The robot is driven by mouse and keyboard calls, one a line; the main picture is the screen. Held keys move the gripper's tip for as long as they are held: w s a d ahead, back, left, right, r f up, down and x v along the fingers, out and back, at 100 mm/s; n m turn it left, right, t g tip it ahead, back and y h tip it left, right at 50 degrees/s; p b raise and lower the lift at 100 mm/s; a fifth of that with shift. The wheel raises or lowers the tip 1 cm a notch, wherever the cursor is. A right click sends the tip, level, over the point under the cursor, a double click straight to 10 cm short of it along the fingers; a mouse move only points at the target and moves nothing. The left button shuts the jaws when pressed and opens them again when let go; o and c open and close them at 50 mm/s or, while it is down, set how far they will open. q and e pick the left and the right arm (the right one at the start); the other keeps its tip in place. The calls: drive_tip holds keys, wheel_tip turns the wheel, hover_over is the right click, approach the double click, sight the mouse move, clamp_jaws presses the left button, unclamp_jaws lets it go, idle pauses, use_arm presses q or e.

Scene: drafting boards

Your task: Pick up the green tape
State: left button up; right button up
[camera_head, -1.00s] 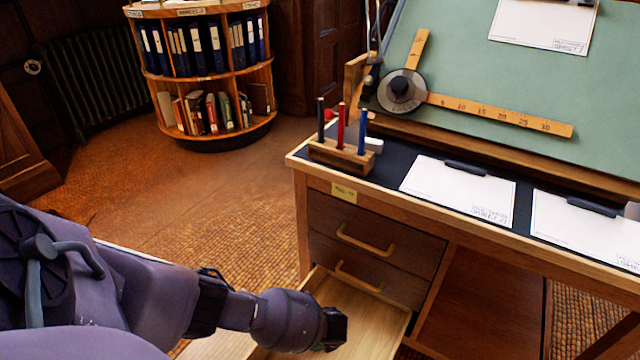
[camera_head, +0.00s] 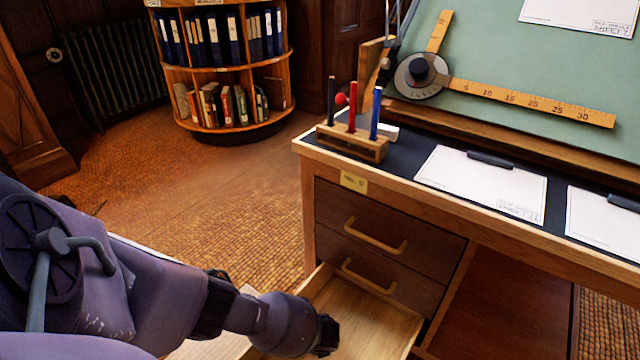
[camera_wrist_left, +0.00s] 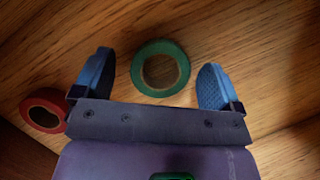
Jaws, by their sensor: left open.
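The green tape (camera_wrist_left: 160,68) is a ring lying flat on the wooden bottom of an open drawer (camera_head: 380,322), seen in the left wrist view. My left gripper (camera_wrist_left: 157,63) is open, with its two blue fingers on either side of the ring and apart from it. I cannot tell how high the fingers are above the drawer bottom. In the head view my left arm reaches down into the drawer; the tape does not show there. My right gripper is in neither view.
A red tape roll (camera_wrist_left: 44,110) lies left of the left finger. Drawer walls are close by. Above are two shut drawers with handles (camera_head: 361,235). The desk top holds a wooden pen stand (camera_head: 352,142) and papers (camera_head: 482,184). A round bookshelf (camera_head: 228,70) stands behind.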

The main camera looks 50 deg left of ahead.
use_arm(q)
drive_tip(key=shift+w+a+f, duration=0.1)
drive_tip(key=shift+w+f, duration=0.05)
drive_tip(key=shift+f, duration=0.15)
drive_tip(key=shift+c, duration=0.4)
drive_tip(key=c, duration=0.9)
drive_tip(key=shift+r, duration=0.15)
